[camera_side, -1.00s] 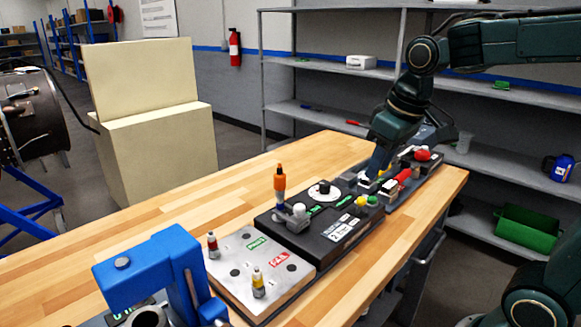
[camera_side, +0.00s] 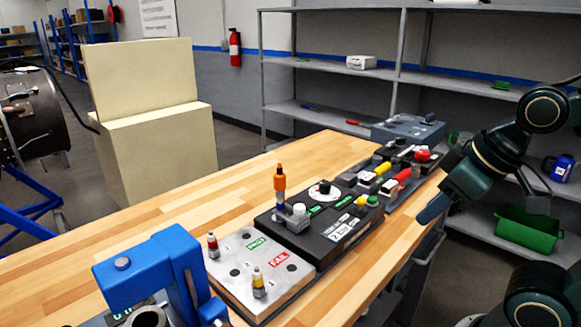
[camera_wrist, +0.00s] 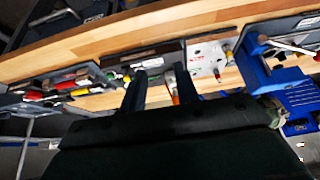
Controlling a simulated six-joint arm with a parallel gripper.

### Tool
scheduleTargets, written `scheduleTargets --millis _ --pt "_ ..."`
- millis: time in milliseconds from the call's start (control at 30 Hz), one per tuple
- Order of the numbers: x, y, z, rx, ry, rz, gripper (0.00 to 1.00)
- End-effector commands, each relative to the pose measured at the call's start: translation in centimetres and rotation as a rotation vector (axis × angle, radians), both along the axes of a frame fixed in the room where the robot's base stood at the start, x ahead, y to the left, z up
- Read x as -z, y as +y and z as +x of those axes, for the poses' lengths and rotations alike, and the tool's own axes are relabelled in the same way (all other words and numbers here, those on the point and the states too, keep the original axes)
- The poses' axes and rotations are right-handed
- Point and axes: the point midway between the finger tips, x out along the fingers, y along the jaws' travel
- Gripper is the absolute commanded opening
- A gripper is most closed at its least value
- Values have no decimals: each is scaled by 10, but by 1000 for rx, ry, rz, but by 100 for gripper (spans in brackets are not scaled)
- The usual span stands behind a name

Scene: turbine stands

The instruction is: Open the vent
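No part is clearly marked as the vent in these views. A black control panel (camera_side: 335,228) lies on the bench with a white dial (camera_side: 323,190), a grey knob (camera_side: 299,212) and green and yellow buttons (camera_side: 367,200). Beyond it a dark unit carries a yellow handle (camera_side: 366,178), a red handle (camera_side: 403,174) and a red knob (camera_side: 422,155). My gripper (camera_side: 428,214) is off to the right of the panel near the bench's front edge, touching nothing. In the wrist view its two fingers (camera_wrist: 161,75) stand apart with nothing visible held between them.
An orange tool (camera_side: 280,184) stands upright on the panel's left part. A silver plate with PASS and FAIL labels (camera_side: 240,270) and a blue clamp-like stand (camera_side: 165,262) are at the near left. A grey-blue box (camera_side: 408,129) is at the far end. The bench (camera_side: 150,215) left of the panels is clear.

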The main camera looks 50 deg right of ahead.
Motion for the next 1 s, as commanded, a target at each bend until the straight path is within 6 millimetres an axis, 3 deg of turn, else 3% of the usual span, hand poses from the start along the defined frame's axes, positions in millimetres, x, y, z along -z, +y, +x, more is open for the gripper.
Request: scheduleTargets --millis 67,233,567,1000 --pt "0 0 0 0 0 0 31" --pt "0 -1 1 8 1 3 0" --pt "2 -11 16 173 16 73 0" --pt "16 -53 55 671 41 308 0"
